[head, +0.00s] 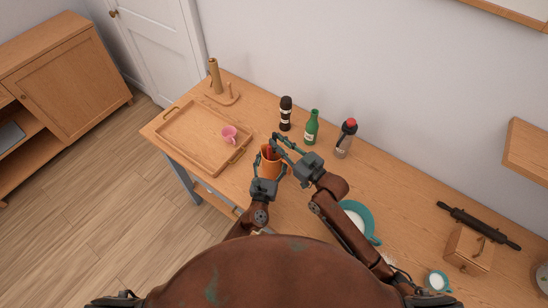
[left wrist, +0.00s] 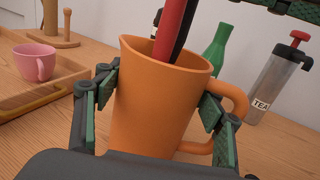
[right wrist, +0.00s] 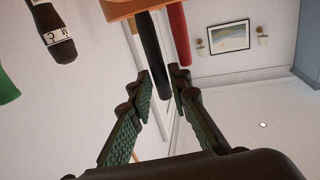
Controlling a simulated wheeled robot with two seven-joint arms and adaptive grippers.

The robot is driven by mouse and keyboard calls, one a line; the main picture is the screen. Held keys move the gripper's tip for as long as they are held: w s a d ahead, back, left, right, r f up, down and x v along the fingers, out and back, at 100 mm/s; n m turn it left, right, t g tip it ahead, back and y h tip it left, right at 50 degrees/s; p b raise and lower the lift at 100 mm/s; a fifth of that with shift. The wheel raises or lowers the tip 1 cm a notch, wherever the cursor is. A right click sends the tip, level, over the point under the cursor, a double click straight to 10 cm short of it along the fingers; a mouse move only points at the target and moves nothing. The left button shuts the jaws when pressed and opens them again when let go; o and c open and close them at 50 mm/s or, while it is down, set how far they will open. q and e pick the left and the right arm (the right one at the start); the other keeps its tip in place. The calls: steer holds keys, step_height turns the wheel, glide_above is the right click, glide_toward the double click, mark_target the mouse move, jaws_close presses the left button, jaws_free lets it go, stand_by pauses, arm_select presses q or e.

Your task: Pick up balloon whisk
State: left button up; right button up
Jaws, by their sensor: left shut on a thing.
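An orange jug (head: 268,168) stands on the wooden table, and it also shows in the left wrist view (left wrist: 155,105). My left gripper (head: 268,170) is shut on the jug's sides. A red handle (left wrist: 170,30) and a black handle (right wrist: 152,55) stick up out of the jug. Their lower ends are hidden inside, so I cannot tell which one belongs to the balloon whisk. My right gripper (right wrist: 163,85) is open above the jug. The black handle's end reaches between its fingertips; the red handle (right wrist: 178,35) is beside the right-hand finger in that view.
A wooden tray (head: 180,155) with a pink cup (head: 230,134) lies left of the jug. A dark bottle (head: 286,112), a green bottle (head: 312,127) and a red-topped canister (head: 346,140) stand behind. A teal bowl (head: 368,218) is to the right, partly behind my right arm.

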steer(key=x, duration=0.2)
steer(key=shift+w+a, duration=0.15)
steer(key=shift+w, duration=0.05)
steer(key=shift+c, duration=0.7)
jaws_close()
